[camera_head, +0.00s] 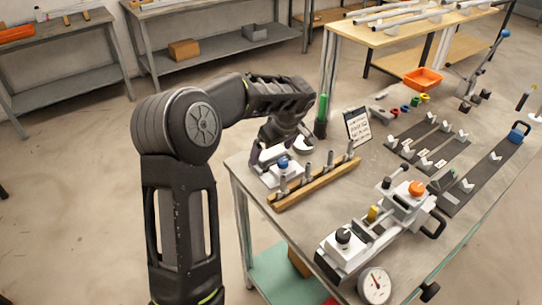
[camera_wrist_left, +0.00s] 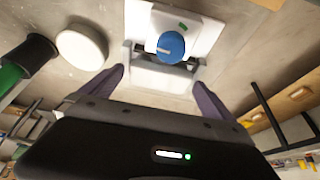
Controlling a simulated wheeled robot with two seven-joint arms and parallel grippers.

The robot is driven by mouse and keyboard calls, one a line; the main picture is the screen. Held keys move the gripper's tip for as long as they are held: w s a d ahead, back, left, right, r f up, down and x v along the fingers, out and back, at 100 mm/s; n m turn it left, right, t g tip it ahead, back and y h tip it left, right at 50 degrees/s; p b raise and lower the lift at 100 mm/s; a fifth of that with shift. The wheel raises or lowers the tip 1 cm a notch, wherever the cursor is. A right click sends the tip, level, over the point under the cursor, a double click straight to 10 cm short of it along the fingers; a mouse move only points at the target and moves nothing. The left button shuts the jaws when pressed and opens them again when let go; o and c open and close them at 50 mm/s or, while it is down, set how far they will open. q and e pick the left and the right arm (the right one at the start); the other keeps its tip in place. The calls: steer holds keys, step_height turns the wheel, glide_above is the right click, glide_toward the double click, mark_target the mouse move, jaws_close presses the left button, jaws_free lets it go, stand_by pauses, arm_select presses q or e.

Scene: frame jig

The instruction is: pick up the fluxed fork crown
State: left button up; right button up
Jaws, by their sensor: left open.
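My left gripper (camera_head: 272,152) is over the near left corner of the workbench, pointing down at a white block with a blue knob (camera_head: 284,163). In the left wrist view the gripper (camera_wrist_left: 160,88) is open, its purple fingers apart. A pale grey bracket-like piece (camera_wrist_left: 160,78) lies between and beyond the fingertips, in front of the white block (camera_wrist_left: 190,25) with the blue knob (camera_wrist_left: 171,45). I cannot tell surely whether that piece is the fork crown. No flux is distinguishable. My right gripper is not in view.
A wooden rack (camera_head: 318,182) with several upright metal pegs stands close beside the block. A white round dish (camera_wrist_left: 82,46), a green-topped black cylinder (camera_head: 321,115) and a sign (camera_head: 357,125) are near. A white clamp fixture (camera_head: 375,235) and a dial gauge (camera_head: 375,285) stand toward the front.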

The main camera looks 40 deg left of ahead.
mark_target(272, 153)
arm_select(q)
steer(key=shift+c, duration=0.3)
steer(key=c, duration=1.4)
steer(key=shift+r, duration=0.1)
step_height(272, 153, up, 10)
steer(key=b, duration=0.1)
